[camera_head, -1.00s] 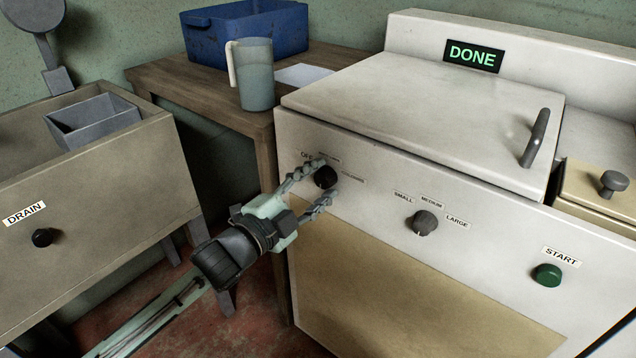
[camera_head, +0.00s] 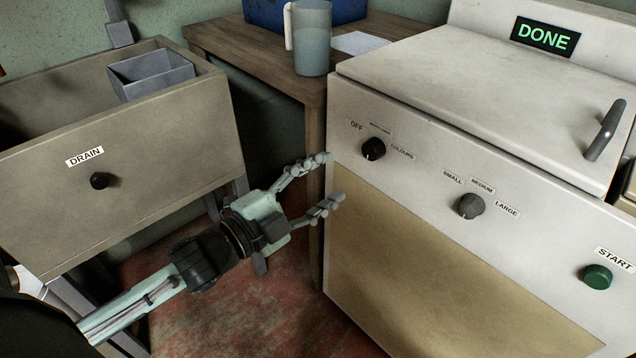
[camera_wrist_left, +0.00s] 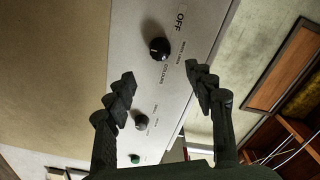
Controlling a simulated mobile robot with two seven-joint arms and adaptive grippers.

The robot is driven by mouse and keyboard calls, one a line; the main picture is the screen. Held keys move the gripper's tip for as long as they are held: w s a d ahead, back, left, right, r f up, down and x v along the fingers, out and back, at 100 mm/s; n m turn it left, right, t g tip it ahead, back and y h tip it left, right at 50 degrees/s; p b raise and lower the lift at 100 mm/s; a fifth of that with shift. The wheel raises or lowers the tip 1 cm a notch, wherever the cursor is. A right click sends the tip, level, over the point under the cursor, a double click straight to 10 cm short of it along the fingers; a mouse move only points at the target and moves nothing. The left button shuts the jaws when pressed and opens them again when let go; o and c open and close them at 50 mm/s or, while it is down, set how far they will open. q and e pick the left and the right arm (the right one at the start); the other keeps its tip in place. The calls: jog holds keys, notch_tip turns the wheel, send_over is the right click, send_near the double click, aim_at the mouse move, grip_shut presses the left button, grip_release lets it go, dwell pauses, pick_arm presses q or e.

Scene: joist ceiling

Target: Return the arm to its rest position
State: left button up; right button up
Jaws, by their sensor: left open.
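My left gripper (camera_head: 333,180) is open and empty in the head view, beside the left front edge of the white machine (camera_head: 480,110). Its fingers point toward the machine, below and to the left of the black program knob (camera_head: 373,148), apart from it. In the left wrist view the open fingers (camera_wrist_left: 160,85) show with nothing between them, and the black knob (camera_wrist_left: 159,48) is beyond them. My left arm comes in from the lower left. My right gripper is not in view.
The sink cabinet with a DRAIN label (camera_head: 85,157) and black knob (camera_head: 99,181) stands at left. A wooden table (camera_head: 215,38) holds a jug (camera_head: 313,45) and a blue bin (camera_head: 350,10). The machine has a size knob (camera_head: 470,205), green START button (camera_head: 596,277) and DONE display (camera_head: 545,36).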

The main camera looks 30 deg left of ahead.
pick_arm(q)
jog(key=shift+s+a, duration=0.25)
jog(key=shift+s, duration=0.4)
jog(key=a+f+n+g+y, duration=0.3)
jog(key=a+f+n, duration=0.1)
jog(key=f, duration=0.8)
jog(key=a+f+n+g+y, duration=0.25)
jog(key=a+f+n, duration=0.2)
jog(key=f, duration=0.75)
jog(key=s+d+f+n+g+y, duration=0.1)
jog(key=s+f+n+g, duration=0.2)
jog(key=s+f, duration=0.6)
jog(key=s+f+n+g+y, duration=0.1)
jog(key=s+f+n+g, duration=0.2)
jog(key=f, duration=1.1)
jog(key=s+g, duration=0.3)
jog(key=s, duration=0.3)
jog(key=shift+d, duration=0.35)
